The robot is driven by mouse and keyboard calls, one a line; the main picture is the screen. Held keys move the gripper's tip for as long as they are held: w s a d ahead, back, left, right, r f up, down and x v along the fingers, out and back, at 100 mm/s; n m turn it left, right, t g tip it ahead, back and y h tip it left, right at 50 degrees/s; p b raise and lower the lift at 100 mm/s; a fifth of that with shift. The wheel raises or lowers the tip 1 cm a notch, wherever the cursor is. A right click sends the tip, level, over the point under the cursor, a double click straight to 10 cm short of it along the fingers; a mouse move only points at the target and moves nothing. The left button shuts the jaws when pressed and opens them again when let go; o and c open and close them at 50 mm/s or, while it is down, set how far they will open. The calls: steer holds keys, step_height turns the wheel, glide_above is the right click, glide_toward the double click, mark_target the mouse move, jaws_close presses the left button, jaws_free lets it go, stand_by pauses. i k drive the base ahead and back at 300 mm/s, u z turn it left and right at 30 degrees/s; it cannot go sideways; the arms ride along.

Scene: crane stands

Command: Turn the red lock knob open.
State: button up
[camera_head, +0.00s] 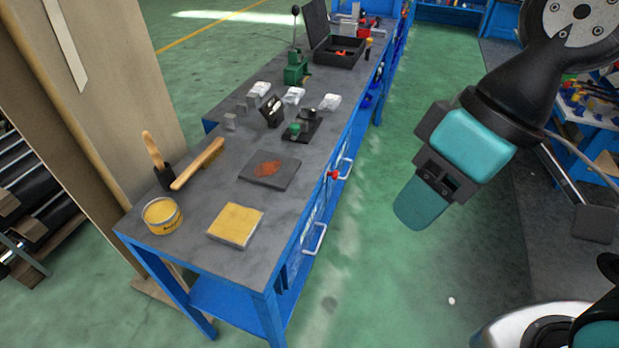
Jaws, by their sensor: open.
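A small red knob (333,175) sits on the blue front side of the workbench (215,262), near the top edge and beside a pale drawer handle. It is too small to tell how it is turned. My gripper (424,205) is at the right, over the green floor, and points down and to the left. It is open and empty, apart from the knob and to the right of it. Its teal fingers overlap in this view, so the gap between them is hidden.
On the bench top are a yellow tin (162,215), a yellow pad (236,225), a wooden brush (198,164), a dark plate with a rusty patch (269,172) and a black open case (338,50). Drawer handles (314,240) stick out in front. The floor between bench and arm is clear.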

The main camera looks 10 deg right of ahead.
mark_target(335, 174)
steer(key=u, duration=0.05)
steer(key=k, duration=0.5)
steer(key=z, duration=1.8)
steer(key=i, duration=1.3)
steer(key=u, duration=2.1)
